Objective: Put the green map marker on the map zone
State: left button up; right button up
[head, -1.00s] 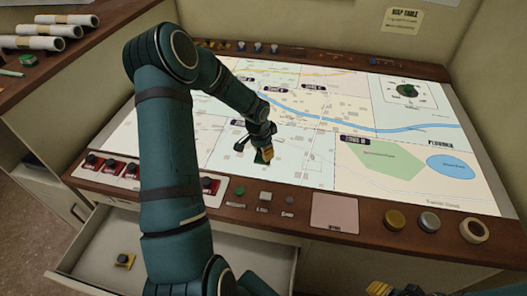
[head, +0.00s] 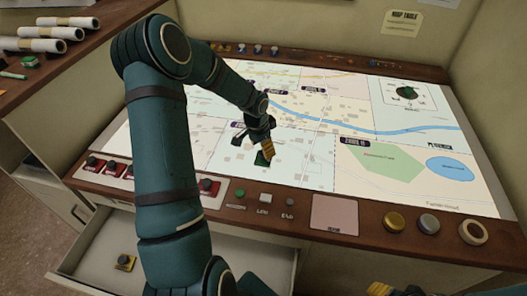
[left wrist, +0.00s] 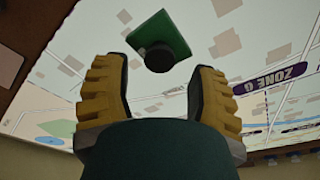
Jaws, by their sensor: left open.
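The green map marker (head: 262,159) sits on the pale map zone (head: 290,172) of the lit map table, near its front middle. In the left wrist view the marker (left wrist: 160,32) shows a green square base and a dark round knob. My left gripper (head: 268,149) is just beyond and above the marker in the head view. In the left wrist view its yellow fingers (left wrist: 157,66) are spread, with the knob just past their tips and nothing held. My right gripper (head: 383,289) shows only in part at the bottom edge; its jaws are unclear.
A row of red switches (head: 114,168) and buttons lines the table's front edge. A pink pad (head: 334,212), round knobs (head: 393,222) and a tape roll (head: 474,231) sit to the right. An open drawer (head: 190,258) is below.

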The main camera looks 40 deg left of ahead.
aim_at(259, 160)
pick_arm(q)
notch_tip(259, 160, up, 8)
jog(key=s, duration=0.1)
jog(key=shift+s+a+r+p, duration=0.15)
jog(key=shift+r+p, duration=0.05)
jog(key=shift+p, duration=0.25)
dwell(0.3)
